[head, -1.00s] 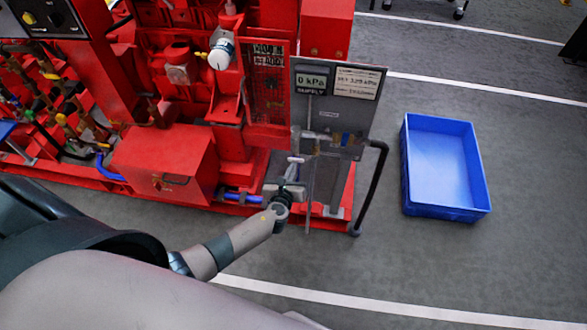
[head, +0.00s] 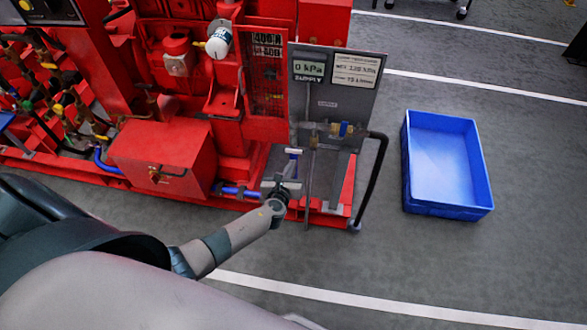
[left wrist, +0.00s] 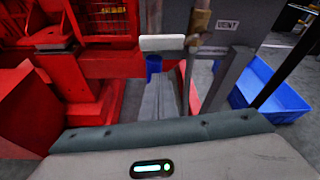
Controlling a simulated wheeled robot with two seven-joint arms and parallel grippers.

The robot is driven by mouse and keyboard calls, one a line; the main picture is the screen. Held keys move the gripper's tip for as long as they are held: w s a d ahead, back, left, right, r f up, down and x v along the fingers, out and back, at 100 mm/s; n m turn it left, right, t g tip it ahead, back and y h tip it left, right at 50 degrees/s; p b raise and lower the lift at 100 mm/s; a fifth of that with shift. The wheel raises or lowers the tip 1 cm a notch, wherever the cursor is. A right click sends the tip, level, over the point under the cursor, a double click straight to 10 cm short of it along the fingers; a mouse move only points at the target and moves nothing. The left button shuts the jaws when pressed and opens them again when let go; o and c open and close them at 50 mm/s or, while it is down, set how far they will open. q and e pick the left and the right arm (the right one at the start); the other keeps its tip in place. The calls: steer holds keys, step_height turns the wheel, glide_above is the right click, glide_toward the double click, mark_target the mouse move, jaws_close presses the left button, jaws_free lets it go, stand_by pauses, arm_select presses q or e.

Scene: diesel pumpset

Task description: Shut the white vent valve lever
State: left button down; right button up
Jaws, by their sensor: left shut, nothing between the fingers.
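The white vent valve lever (left wrist: 162,43) sticks out sideways to the left of a brass-coloured valve stem (left wrist: 197,25) in the left wrist view, beside the VENT label (left wrist: 227,24). In the head view its white bar (head: 294,151) shows small, in front of the grey panel's lower left. My left gripper (head: 291,168) is shut and empty, pointing at the panel just below the white bar in the picture. I cannot tell whether it touches the bar. In the left wrist view my grey fingers (left wrist: 160,100) point toward the lever. My right gripper is not in view.
The grey panel (head: 362,112) carries a 0 kPa display and a valve with a blue handle (head: 343,129). A black hose (head: 376,185) hangs at its right. The red pumpset (head: 160,150) fills the left. A blue crate (head: 445,207) stands on clear floor at right.

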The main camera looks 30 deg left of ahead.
arm_select(q)
steer(key=p+v, duration=0.1)
steer(key=v, duration=0.9)
steer(key=shift+d, duration=0.2)
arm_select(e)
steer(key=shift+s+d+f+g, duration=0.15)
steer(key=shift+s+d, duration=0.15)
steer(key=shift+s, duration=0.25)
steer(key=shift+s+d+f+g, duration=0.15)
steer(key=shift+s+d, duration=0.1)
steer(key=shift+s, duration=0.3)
arm_select(q)
steer(key=shift+f, duration=0.2)
